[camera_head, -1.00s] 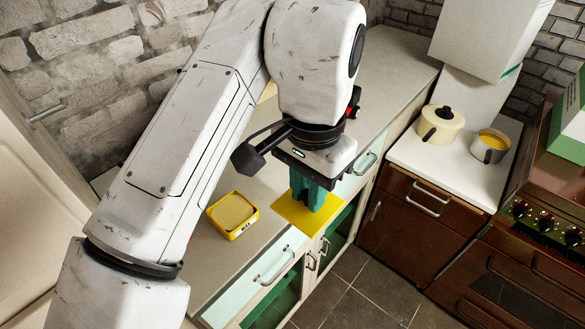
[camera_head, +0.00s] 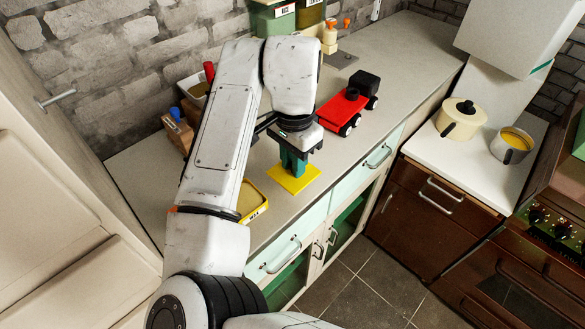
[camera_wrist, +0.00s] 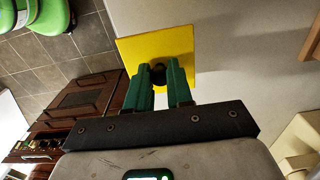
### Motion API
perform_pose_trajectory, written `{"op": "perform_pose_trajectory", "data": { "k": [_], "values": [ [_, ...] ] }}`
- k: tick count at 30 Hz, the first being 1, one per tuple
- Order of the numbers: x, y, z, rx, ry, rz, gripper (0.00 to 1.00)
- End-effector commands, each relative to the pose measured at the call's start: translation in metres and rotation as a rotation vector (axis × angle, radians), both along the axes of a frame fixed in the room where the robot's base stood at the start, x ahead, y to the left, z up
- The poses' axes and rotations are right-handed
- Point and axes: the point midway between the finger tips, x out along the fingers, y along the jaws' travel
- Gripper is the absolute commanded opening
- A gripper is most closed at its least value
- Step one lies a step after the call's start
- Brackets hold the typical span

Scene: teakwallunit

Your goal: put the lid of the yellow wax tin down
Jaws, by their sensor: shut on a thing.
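The yellow lid (camera_head: 300,180) is a flat square, held under my gripper (camera_head: 293,168) over the worktop beside the tin. In the wrist view the lid (camera_wrist: 180,48) lies beyond the green fingers (camera_wrist: 160,80), which are shut on a dark knob (camera_wrist: 158,74) at its middle. Whether the lid touches the worktop cannot be told. The yellow wax tin (camera_head: 256,212) stands open on the worktop just left of the lid, marked with dark lettering and filled with tan wax. My arm hides part of the tin.
A red toy truck (camera_head: 343,110) stands on the worktop (camera_head: 395,75) to the right of the lid. A blue-knobbed wooden item (camera_head: 177,128) and canisters (camera_head: 272,20) stand along the wall. Pots (camera_head: 460,118) sit on the lower counter at right. Worktop between lid and truck is clear.

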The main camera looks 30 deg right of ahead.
Motion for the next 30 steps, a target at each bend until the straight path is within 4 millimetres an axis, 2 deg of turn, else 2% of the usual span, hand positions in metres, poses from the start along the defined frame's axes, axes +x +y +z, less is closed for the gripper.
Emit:
{"op": "perform_pose_trajectory", "data": {
  "k": [5, 12, 23, 24, 30],
  "values": [
    [0.008, -0.001, -0.012, 0.001, 0.003, -0.001, 0.0],
    [0.008, -0.001, -0.038, 0.0, -0.001, 0.0, 0.0],
    [0.007, -0.001, -0.042, 0.0, 0.0, -0.001, 0.0],
    [0.007, -0.001, -0.043, 0.0, -0.001, -0.001, 0.22],
    [0.007, -0.001, -0.042, 0.0, -0.001, -0.001, 0.41]
  ]
}}
